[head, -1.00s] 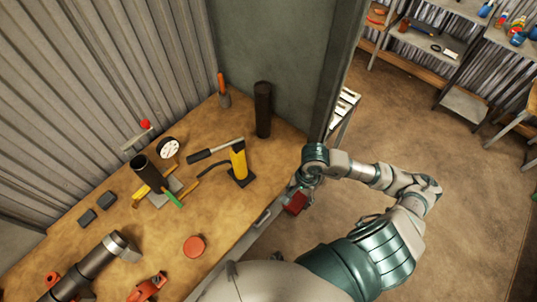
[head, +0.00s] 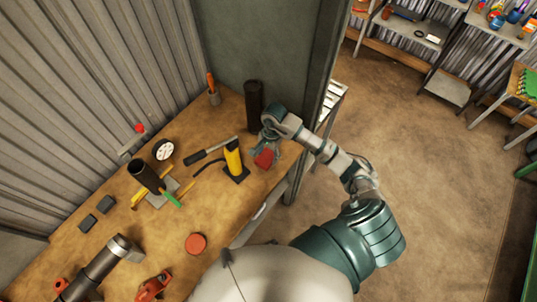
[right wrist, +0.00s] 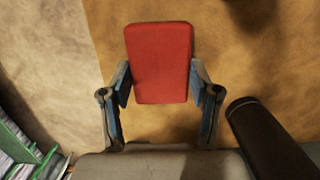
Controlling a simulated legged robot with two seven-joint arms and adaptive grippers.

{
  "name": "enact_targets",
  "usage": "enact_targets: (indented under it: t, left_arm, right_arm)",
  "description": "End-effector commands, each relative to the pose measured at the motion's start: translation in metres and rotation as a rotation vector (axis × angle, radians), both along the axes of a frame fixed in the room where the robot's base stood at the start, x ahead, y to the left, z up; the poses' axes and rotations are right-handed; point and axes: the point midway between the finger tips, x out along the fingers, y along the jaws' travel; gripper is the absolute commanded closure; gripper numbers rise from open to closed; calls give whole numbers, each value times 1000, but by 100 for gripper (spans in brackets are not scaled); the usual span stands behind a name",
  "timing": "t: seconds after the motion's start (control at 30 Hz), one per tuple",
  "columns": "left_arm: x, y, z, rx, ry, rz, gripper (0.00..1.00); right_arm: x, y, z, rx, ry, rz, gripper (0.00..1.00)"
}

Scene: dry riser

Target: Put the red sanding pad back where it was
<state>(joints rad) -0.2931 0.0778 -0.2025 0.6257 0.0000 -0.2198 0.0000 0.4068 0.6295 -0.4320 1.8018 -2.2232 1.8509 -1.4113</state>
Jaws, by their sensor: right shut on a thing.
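The red sanding pad (head: 265,159) is a small red block held by my right gripper (head: 268,149) over the right part of the wooden bench (head: 222,216). In the right wrist view the pad (right wrist: 160,62) sits between the two fingers of my right gripper (right wrist: 162,92), which are shut on its sides. The bench top lies below it; the gap to it is hard to judge. My left gripper is not in view.
A dark cylinder (head: 254,105) stands close behind my right gripper, also in the right wrist view (right wrist: 268,140). A yellow tool (head: 234,158) stands left of the pad. A round red disc (head: 196,244) lies nearer the front. Bare bench lies between the disc and the yellow tool.

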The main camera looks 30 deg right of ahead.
Motion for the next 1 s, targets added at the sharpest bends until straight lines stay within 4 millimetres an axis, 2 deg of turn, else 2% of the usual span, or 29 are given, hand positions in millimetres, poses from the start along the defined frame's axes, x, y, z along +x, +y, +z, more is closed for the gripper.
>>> enact_targets:
  t: [0.13, 0.3, 0.33, 0.4, 0.43, 0.77, 0.87, 1.0]
  left_arm:
    - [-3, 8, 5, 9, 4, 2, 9]
    - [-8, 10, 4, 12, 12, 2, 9]
    - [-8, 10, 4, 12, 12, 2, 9]
    - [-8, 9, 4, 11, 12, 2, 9]
    - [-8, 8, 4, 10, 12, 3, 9]
    - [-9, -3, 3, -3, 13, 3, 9]
    - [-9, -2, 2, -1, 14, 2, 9]
    - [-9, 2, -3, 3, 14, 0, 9]
  right_arm:
    - [0, -3, -15, 2, 0, -2, 71]
    - [1, -4, -17, 2, -1, -2, 71]
    - [1, -4, -17, 2, -1, -2, 36]
    - [0, -4, -17, 2, -1, -2, 19]
    - [0, -4, -17, 2, -1, -1, 13]
    - [1, -1, -14, -1, -2, -1, 13]
    - [2, -3, -6, -1, -5, -2, 13]
    - [4, -9, 17, -1, -7, -1, 13]
